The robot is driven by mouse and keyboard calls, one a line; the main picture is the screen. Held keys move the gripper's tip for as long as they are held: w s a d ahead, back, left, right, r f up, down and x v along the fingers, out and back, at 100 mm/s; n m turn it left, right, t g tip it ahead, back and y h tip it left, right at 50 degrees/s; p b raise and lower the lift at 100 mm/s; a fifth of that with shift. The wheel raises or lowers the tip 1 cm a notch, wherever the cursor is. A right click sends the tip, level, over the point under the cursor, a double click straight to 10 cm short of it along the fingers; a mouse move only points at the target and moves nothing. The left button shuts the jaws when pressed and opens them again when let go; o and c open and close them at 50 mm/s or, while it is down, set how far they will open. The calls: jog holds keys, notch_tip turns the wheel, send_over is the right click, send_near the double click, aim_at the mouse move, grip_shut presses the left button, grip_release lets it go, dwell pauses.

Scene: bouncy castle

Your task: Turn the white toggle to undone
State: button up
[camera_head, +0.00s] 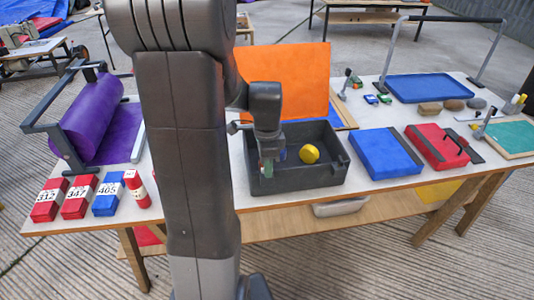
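I cannot pick out a white toggle with certainty; the small fittings on the table are too small to tell, and my arm hides part of the scene. My gripper (267,170) points down over the left part of a black open bin (328,181). Its fingertips are small and dark against the bin, and I cannot tell whether they are apart or hold anything. A yellow ball (309,154) lies in the bin to the right of my gripper.
A purple roll (92,112) in a grey frame and numbered red and blue blocks (108,196) stand at left. An orange panel (290,75) rises behind the bin. Blue pad (385,154), red pad (437,144), blue tray (432,87) and green board (513,135) fill the right.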

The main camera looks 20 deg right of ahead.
notch_tip(320, 180, up, 14)
jog(key=shift+f+p, duration=0.25)
jog(key=shift+p, duration=0.05)
dwell(0.4)
notch_tip(320, 180, down, 14)
jog(key=shift+r+b, duration=0.1)
jog(key=shift+b, duration=0.2)
dwell(0.5)
